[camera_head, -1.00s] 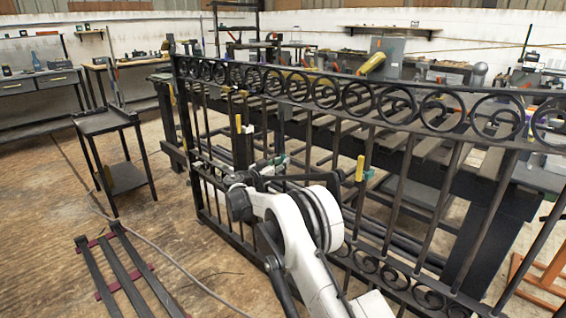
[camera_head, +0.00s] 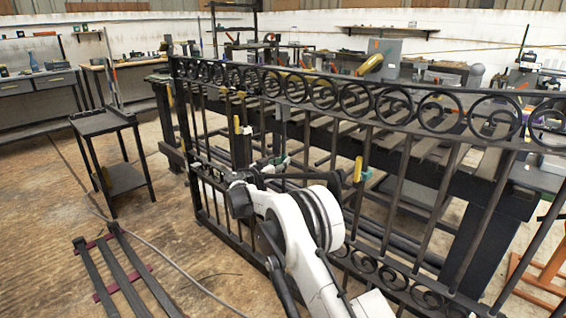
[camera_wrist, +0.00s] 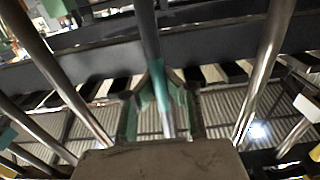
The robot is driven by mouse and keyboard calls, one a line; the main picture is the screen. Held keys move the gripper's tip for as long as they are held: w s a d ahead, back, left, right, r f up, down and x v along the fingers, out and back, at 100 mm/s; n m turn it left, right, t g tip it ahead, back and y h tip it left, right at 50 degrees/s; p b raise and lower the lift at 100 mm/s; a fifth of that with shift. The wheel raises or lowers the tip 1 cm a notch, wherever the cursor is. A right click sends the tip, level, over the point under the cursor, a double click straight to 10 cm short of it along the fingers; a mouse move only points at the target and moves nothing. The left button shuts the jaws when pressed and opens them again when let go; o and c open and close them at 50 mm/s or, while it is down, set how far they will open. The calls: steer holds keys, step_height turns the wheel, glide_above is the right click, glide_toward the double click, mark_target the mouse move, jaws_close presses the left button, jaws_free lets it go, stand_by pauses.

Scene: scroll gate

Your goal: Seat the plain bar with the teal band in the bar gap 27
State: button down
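The plain bar with the teal band (camera_wrist: 164,88) stands nearly upright in the wrist view, running up out of the picture. My gripper (camera_wrist: 162,100) is around it at the teal band, with green-edged fingers on both sides, and looks shut on it. In the head view my gripper (camera_head: 276,165) is at the black scroll gate (camera_head: 310,92), below its row of rings, partly hidden by my arm. The bar's two ends and their contact with the rails cannot be made out. No number marks gap 27 legibly.
Yellow tags (camera_head: 237,125) and (camera_head: 358,169) sit on gate bars either side of my gripper. Neighbouring gate bars (camera_wrist: 262,70) stand close by. Loose dark bars (camera_head: 115,275) lie on red supports on the floor.

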steer(key=c, duration=1.8)
jaws_free()
steer(key=shift+f, duration=0.1)
steer(key=shift+c, duration=0.2)
steer(key=v, duration=1.1)
steer(key=shift+s+a, duration=0.3)
